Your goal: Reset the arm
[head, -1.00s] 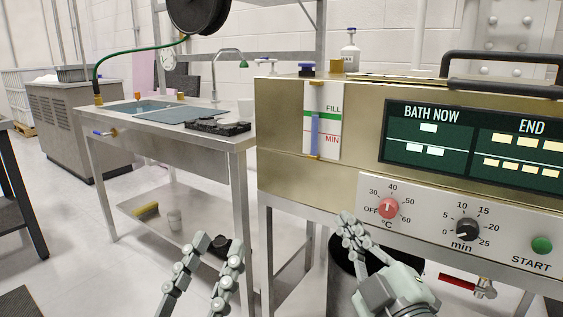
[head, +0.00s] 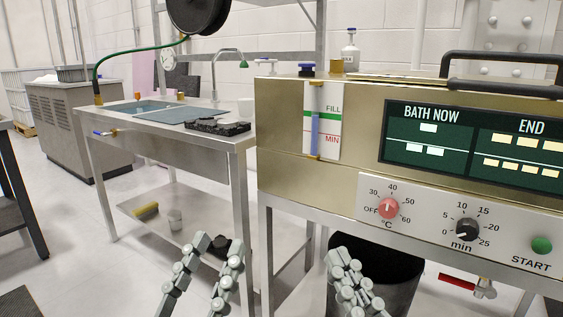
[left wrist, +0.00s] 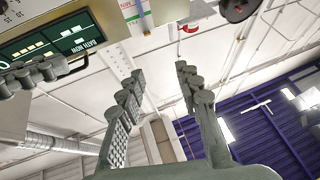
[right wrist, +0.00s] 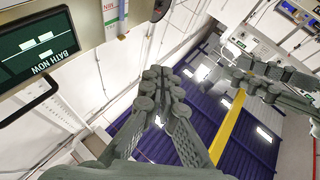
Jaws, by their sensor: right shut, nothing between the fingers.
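My left gripper (head: 213,245) is low in the middle of the head view, its two fingers apart. Its open, empty fingers also show in the left wrist view (left wrist: 158,82). My right gripper (head: 338,258) is at the lower right of centre in the head view, in front of a dark bin and below the bath machine's front. In the right wrist view (right wrist: 163,78) its fingertips meet with nothing between them. The bath machine (head: 310,178) carries a red temperature knob (head: 388,208), a black minutes knob (head: 467,230) and a green START button (head: 541,245).
A steel sink table (head: 165,150) with a black tray (head: 218,126) stands at the left. The dark bin (head: 405,268) is below the machine, near my right gripper. A red-handled valve (head: 458,283) sticks out at the lower right.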

